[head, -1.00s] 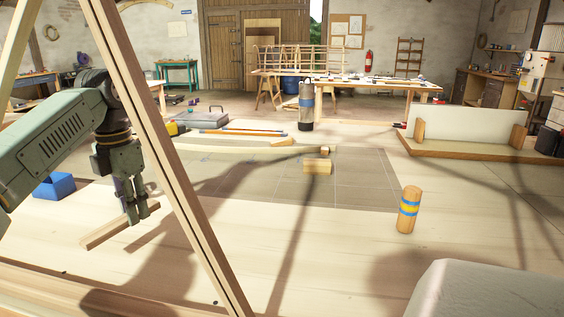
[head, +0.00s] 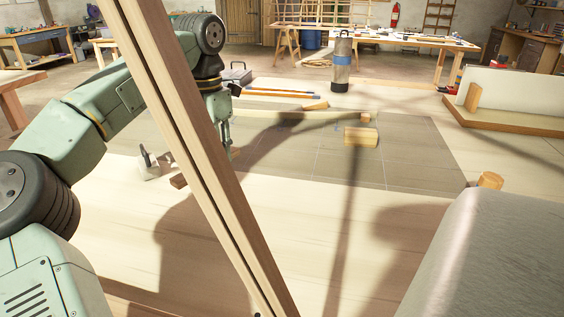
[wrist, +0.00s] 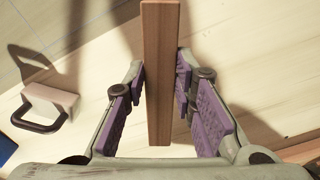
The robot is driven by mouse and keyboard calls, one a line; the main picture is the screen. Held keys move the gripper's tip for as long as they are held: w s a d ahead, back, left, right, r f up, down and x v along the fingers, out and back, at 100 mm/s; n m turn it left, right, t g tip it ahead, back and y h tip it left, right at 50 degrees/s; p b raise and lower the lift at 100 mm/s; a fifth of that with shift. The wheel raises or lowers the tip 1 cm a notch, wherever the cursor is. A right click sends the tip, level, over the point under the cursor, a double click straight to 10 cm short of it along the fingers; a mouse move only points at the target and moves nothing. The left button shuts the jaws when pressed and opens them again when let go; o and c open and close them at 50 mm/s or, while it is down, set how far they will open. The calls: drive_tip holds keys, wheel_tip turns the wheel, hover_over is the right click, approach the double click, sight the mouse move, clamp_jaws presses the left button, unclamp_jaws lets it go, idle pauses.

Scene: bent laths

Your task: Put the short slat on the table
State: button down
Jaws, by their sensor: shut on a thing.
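The short slat (wrist: 160,75) is a plain reddish-brown strip of wood. In the wrist view it runs between the two purple-padded fingers of my gripper (wrist: 160,68), which is shut on it near the fingertips. In the head view my gripper (head: 225,135) is partly hidden behind a long upright lath. Only one end of the slat (head: 179,181) shows there, left of the lath. The pale wooden table (head: 320,245) lies below. I cannot tell how far the slat is above it.
The long lath (head: 185,110) slants across the head view in front of my arm. A float with a black handle (wrist: 55,103) lies left of my gripper. A wooden block (head: 361,136) lies on the grey mat (head: 405,160). The table's near middle is clear.

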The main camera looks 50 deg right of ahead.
drive_tip(key=p, duration=0.2)
hover_over(270, 183)
drive_tip(key=shift+w+f, duration=0.1)
drive_tip(key=shift+f, duration=2.25)
drive_tip(key=shift+f, duration=0.2)
drive_tip(key=c, duration=1.3)
unclamp_jaws()
drive_tip(key=shift+r, duration=0.1)
drive_tip(key=shift+c, duration=0.2)
wheel_tip(270, 183, up, 12)
drive_tip(key=shift+r, duration=0.15)
